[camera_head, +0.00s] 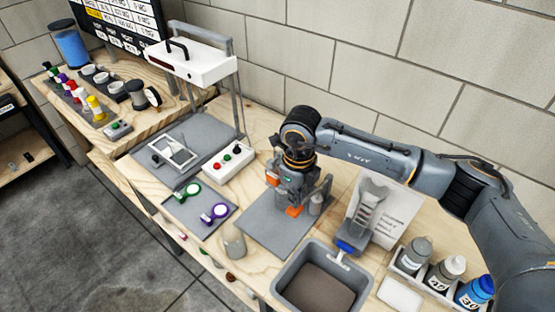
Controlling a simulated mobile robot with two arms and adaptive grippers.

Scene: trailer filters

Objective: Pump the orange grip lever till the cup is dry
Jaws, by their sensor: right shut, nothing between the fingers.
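My right arm comes in from the right, and my right gripper (295,199) points down over a grey mat (262,234). It is shut with nothing between its fingers. An orange piece (294,211), which looks like the grip lever, shows right at the fingertips; I cannot tell whether they touch. Another orange patch (272,178) shows at the left of the gripper. The gripper hides most of the pump. A small grey cylinder (316,204) stands just right of the fingers. A greyish cup (234,244) stands at the mat's left front; its contents cannot be made out. My left gripper is out of view.
A grey bin (277,286) with a dark bottom stands in front of the mat. Several bottles (443,272) stand in a white rack at the right. A white control box (229,162) and a tray with green and purple ringed items (202,204) lie to the left. A block wall runs behind.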

